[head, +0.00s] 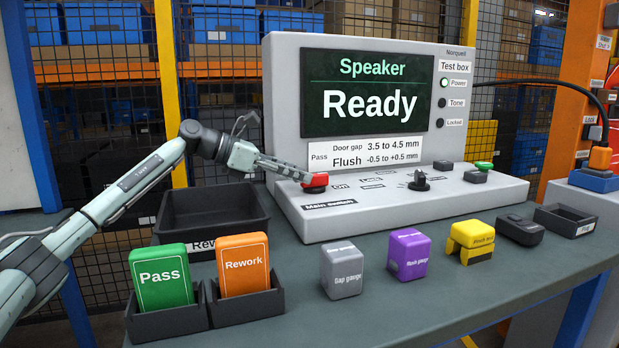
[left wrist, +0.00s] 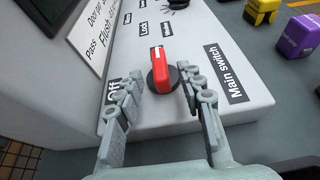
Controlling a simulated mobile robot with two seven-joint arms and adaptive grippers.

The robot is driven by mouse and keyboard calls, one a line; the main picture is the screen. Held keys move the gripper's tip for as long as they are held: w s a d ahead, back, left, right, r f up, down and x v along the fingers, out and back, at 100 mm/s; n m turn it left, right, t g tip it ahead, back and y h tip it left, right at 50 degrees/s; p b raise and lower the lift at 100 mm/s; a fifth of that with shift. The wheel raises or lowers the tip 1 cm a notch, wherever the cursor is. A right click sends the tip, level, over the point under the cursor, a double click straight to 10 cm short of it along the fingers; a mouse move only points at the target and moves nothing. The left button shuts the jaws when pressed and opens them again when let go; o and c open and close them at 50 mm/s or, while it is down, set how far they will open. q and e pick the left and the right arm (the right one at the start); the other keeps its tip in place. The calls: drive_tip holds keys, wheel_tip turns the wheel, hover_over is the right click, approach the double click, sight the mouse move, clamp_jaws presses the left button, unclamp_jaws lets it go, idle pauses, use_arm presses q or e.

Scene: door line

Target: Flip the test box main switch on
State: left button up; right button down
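The test box (head: 430,205) stands on the bench, its screen reading "Speaker Ready". The red main switch (head: 315,183) sits on its sloped front panel, by the "Main switch" label (head: 329,204). My left gripper (head: 308,180) is at the switch. In the left wrist view its fingers (left wrist: 160,84) are open on both sides of the handle, with small gaps showing. My right gripper is not in view.
A black knob (head: 419,182) and a green button (head: 484,166) are farther right on the panel. In front stand green Pass (head: 161,276) and orange Rework (head: 244,264) blocks, and grey (head: 341,270), purple (head: 408,254) and yellow (head: 470,241) gauges. An empty dark tray (head: 212,225) lies below my left arm.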

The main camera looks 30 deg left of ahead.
use_arm(q)
drive_tip(key=v, duration=0.8)
drive_tip(key=shift+s+f, duration=0.1)
drive_tip(key=shift+f, duration=0.05)
